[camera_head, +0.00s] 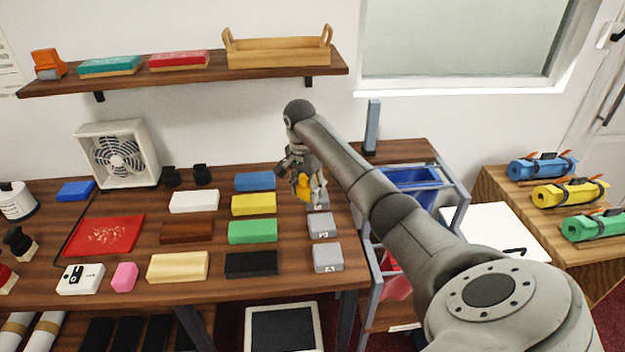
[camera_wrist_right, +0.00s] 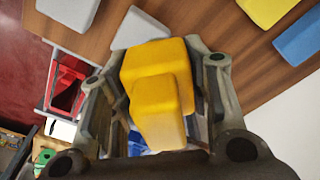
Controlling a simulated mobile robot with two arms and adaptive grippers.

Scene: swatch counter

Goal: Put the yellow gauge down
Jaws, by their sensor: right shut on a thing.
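The yellow gauge (camera_head: 304,188), a stepped yellow block, is held in my right gripper (camera_head: 301,180) over the right part of the wooden counter (camera_head: 285,286). It fills the space between the two grey fingers in the right wrist view (camera_wrist_right: 155,85), which are shut on its sides. A grey block (camera_head: 317,197) is right beside or beneath it, partly hidden by the gripper; I cannot tell whether they touch. My left gripper is not in view.
Two more grey blocks (camera_head: 321,225) (camera_head: 327,257) lie in the same column. Yellow (camera_head: 253,204), blue (camera_head: 255,181), green (camera_head: 252,231) and black (camera_head: 251,264) blocks lie to the left. A blue bin (camera_head: 412,181) stands in a rack beyond the counter's right edge.

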